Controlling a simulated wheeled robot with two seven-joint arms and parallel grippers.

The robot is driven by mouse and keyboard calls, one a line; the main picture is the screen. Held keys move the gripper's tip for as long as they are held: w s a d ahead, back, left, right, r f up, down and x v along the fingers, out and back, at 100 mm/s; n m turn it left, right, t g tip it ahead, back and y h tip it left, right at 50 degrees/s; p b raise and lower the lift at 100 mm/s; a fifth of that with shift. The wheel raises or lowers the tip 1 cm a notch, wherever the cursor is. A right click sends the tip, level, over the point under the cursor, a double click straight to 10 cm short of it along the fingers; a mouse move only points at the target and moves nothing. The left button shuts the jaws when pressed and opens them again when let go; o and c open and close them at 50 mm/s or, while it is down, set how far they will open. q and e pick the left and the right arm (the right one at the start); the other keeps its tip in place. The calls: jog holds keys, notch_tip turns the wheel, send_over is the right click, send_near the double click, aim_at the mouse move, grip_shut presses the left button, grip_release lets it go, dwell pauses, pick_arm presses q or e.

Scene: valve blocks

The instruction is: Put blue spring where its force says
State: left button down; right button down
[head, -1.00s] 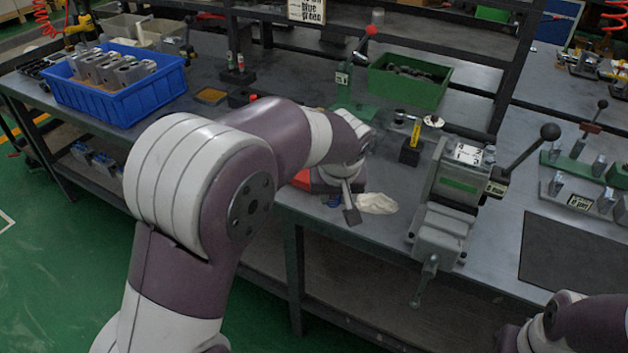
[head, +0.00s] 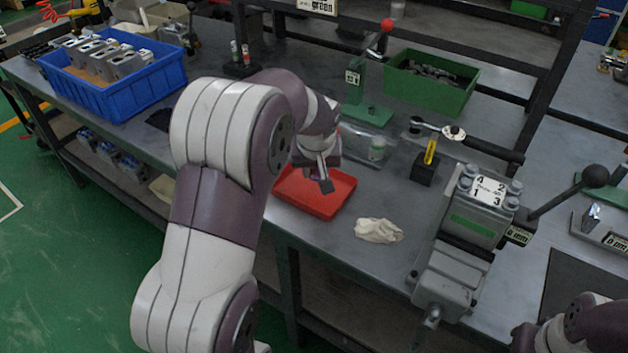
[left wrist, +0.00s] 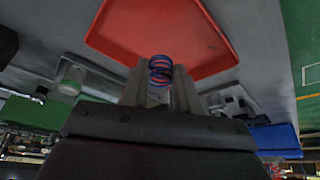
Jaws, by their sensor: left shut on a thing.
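The blue spring (left wrist: 160,70) shows in the left wrist view between the two fingertips of my left gripper (left wrist: 158,84), which is shut on it. In the head view my left gripper (head: 324,178) is over the red tray (head: 312,200), and the spring cannot be made out there. The red tray also shows in the left wrist view (left wrist: 205,45), just beyond the spring, and its visible floor looks empty. A green press stand with a red knob (head: 366,90) stands behind the tray. My right gripper is not in view; only part of my right arm shows at the lower right.
A grey vise with a valve block marked with numbers (head: 480,210) stands right of a white cloth (head: 378,231). A green bin (head: 430,100) is at the back and a blue crate of blocks (head: 120,95) at the left. A black stand with a yellow tool (head: 426,165) is mid-bench.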

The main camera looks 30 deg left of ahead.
aim_at(313, 178)
pick_arm(q)
jog(key=shift+w+a+f, duration=0.15)
jog(key=shift+a+f, duration=0.15)
jog(key=shift+a, duration=0.05)
notch_tip(313, 178, down, 4)
jog(key=shift+r+b, duration=0.1)
jog(key=shift+b, duration=0.35)
jog(key=c, duration=0.8)
grip_release()
jog(key=shift+c, duration=0.2)
jog(key=p+v, duration=0.2)
jog(key=v, duration=0.9)
jog(key=s+d+f+m+g+h, duration=0.1)
jog(key=s+d+f+m, duration=0.2)
jog(key=s, duration=0.5)
jog(key=s+d+f+m+g+h, duration=0.1)
jog(key=s+d+f+m, duration=0.2)
jog(key=s+d+f, duration=0.3)
jog(key=shift+s+d+f, duration=0.3)
jog(key=shift+s+f, duration=0.15)
jog(key=shift+s, duration=0.65)
